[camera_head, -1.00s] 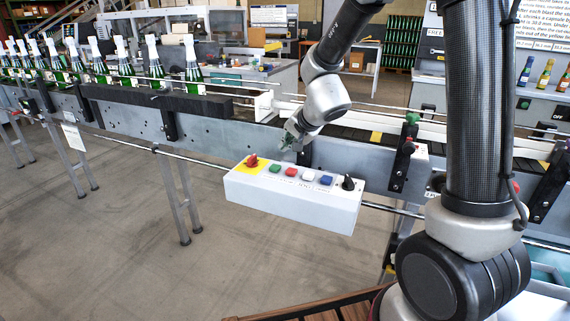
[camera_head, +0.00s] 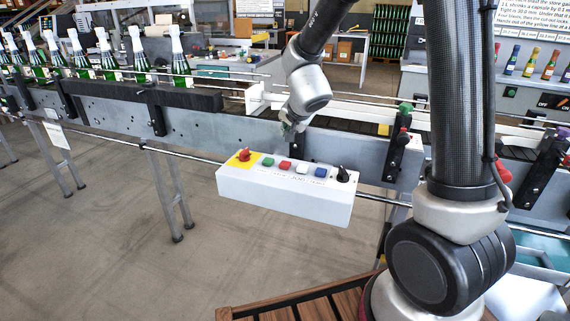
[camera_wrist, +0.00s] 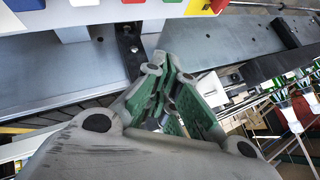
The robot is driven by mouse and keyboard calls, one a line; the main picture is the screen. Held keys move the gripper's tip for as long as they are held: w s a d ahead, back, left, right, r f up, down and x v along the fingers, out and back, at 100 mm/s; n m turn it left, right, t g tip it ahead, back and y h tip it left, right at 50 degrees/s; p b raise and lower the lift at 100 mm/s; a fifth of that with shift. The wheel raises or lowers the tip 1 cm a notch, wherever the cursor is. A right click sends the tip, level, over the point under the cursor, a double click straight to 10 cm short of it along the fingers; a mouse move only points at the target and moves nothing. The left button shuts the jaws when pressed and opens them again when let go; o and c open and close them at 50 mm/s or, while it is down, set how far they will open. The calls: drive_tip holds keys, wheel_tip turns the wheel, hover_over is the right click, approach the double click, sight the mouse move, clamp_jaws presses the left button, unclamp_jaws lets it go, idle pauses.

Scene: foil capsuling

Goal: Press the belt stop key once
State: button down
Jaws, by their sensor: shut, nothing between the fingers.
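The control box (camera_head: 285,200) is a long white box in front of the conveyor. Its top carries a red knob (camera_head: 244,155) on a yellow plate, then a green key (camera_head: 268,161), a red key (camera_head: 285,166), a white key (camera_head: 302,168), a blue key (camera_head: 319,172) and a black knob (camera_head: 343,176). The key labels are too small to read. My gripper (camera_head: 287,130) is shut and empty, behind and above the red key, apart from the box. In the wrist view the closed green-padded fingers (camera_wrist: 170,62) show, with the red key (camera_wrist: 131,2) at the top edge.
The conveyor side wall (camera_head: 230,128) runs behind the box, close to my gripper. Foil-topped green bottles (camera_head: 140,58) stand on the belt at left. A rail (camera_head: 385,202) passes beside the box. A wooden slatted surface (camera_head: 320,302) lies in front.

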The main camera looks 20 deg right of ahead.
sight(288, 162)
drive_tip(key=shift+w+f, duration=0.1)
drive_tip(key=shift+f, duration=3.75)
drive_tip(key=shift+f, duration=0.35)
drive_tip(key=shift+f, duration=0.6)
drive_tip(key=shift+r, duration=1)
drive_tip(key=shift+r, duration=0.1)
